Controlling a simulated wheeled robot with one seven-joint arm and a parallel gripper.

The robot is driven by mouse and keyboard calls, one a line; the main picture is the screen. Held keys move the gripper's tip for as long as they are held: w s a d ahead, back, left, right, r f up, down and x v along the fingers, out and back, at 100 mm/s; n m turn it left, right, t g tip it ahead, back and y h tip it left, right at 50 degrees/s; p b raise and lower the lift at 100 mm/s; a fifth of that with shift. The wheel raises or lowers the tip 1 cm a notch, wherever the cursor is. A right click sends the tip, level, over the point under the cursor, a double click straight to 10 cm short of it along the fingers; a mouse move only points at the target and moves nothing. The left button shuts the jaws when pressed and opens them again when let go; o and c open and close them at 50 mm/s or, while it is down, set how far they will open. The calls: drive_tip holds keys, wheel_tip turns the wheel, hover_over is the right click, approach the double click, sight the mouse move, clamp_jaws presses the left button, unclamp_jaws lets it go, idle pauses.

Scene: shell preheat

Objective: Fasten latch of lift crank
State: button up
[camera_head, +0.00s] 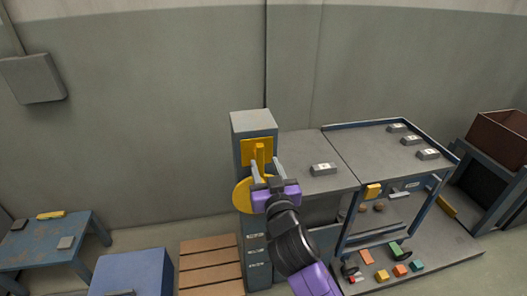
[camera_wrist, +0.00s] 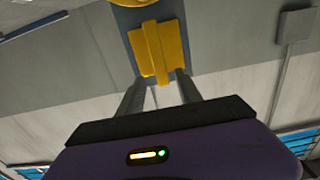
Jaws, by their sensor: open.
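A yellow latch plate with a raised upright bar (camera_head: 257,152) is on the upper front of a grey-blue post (camera_head: 254,121). A round yellow disc (camera_head: 241,197), seemingly part of the lift crank, sits below it, partly hidden by my gripper. My gripper (camera_head: 268,168) is open and empty in front of the latch. In the wrist view my two fingers (camera_wrist: 160,80) point toward the yellow plate (camera_wrist: 145,52), one to each side of its bar (camera_wrist: 161,65). I cannot tell whether they touch it. The disc (camera_wrist: 151,12) is cut off at the top there.
A grey bench (camera_head: 300,148) with small metal blocks adjoins the post on the right, above an open frame with coloured blocks below. A brown bin (camera_head: 500,135) stands far right. A pallet (camera_head: 210,265), a blue box (camera_head: 130,272) and a low table (camera_head: 40,245) are left.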

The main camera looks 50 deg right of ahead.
sight(261, 156)
drive_tip(key=p+x, duration=0.1)
drive_tip(key=x, duration=0.5)
drive_tip(key=shift+w+d, duration=0.1)
drive_tip(key=shift+w, duration=0.15)
clamp_jaws()
